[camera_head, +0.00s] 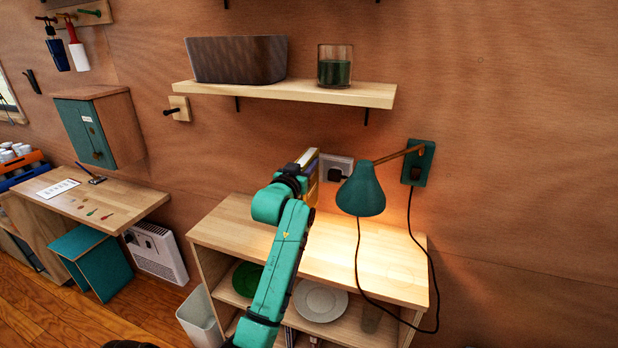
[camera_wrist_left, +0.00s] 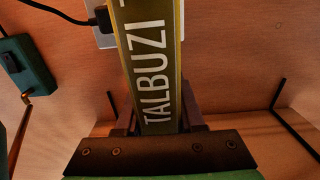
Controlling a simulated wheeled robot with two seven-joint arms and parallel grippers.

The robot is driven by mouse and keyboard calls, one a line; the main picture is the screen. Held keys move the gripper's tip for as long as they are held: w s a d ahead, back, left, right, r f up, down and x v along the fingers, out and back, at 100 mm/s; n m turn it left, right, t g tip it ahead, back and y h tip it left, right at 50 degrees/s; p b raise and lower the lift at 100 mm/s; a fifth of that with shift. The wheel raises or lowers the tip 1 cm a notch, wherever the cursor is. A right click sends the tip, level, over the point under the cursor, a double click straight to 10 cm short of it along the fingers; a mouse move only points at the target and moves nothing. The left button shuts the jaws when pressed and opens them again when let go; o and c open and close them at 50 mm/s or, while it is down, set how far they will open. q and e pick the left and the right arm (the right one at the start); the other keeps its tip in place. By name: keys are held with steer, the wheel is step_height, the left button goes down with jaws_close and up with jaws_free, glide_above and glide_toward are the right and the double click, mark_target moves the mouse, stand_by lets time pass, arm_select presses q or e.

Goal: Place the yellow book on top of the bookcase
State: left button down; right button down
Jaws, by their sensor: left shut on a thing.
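In the left wrist view the book (camera_wrist_left: 150,60) has a dark spine lettered "TALBUZI" and yellow edges. My left gripper (camera_head: 299,172) is shut on it and holds it upright near the wall, above the back of the bookcase. The bookcase (camera_head: 375,262) is a low, light wooden unit with a mostly bare top. I cannot tell whether the book touches that top. My left arm hides part of the bookcase. My right gripper is out of view.
A teal wall lamp (camera_head: 362,190) hangs over the bookcase's right half, its cord looping down in front. A wall shelf (camera_head: 300,90) with a dark basket (camera_head: 237,60) and a glass (camera_head: 334,67) is above. A socket (camera_head: 338,167) is behind the gripper. Plates (camera_head: 321,302) lie inside the bookcase.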

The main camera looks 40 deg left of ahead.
arm_select(q)
steer(key=shift+r+x, duration=0.2)
steer(key=shift+x, duration=0.65)
step_height(320, 180, down, 8)
steer(key=p, duration=0.3)
steer(key=shift+w+r, duration=0.2)
steer(key=shift+w, duration=0.15)
steer(key=c, duration=0.5)
jaws_free()
steer(key=shift+a+f, duration=0.1)
steer(key=shift+s, duration=0.15)
